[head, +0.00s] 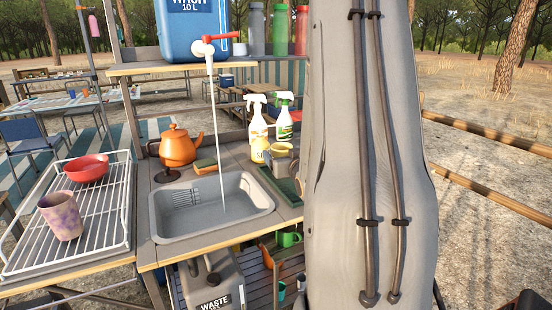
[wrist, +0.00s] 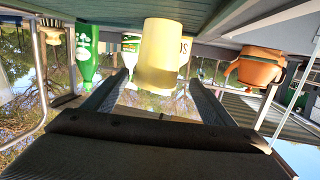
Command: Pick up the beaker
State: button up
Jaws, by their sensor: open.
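A pale yellow beaker (wrist: 164,52) stands straight ahead of my gripper (wrist: 160,85) in the wrist view, which is upside down. My gripper is open, with one dark finger to each side of the beaker's rim end. I cannot tell how far the fingers reach along it, and I see no contact. In the head view a small yellow vessel (head: 281,148) shows beside the spray bottles at the back right of the counter, partly hidden. My arm covers much of that side, and the fingers are hard to make out there.
A white spray bottle (head: 258,130) and a green-labelled one (head: 284,122) stand close behind. An orange kettle (head: 178,146) is left of them, beyond the sink (head: 208,207). A purple cup (head: 61,215) and red bowl (head: 87,167) sit on the wire rack (head: 108,215).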

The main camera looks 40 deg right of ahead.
aim_at(279, 147)
jog(key=shift+w, duration=0.4)
jog(key=x, duration=0.3)
jog(key=d+p+x, duration=0.1)
jog(key=x, duration=0.2)
jog(key=shift+s+r, duration=0.15)
jog(key=shift+s, duration=0.1)
jog(key=shift+w+d, duration=0.25)
jog(key=shift+w, duration=0.35)
jog(key=c, duration=1.1)
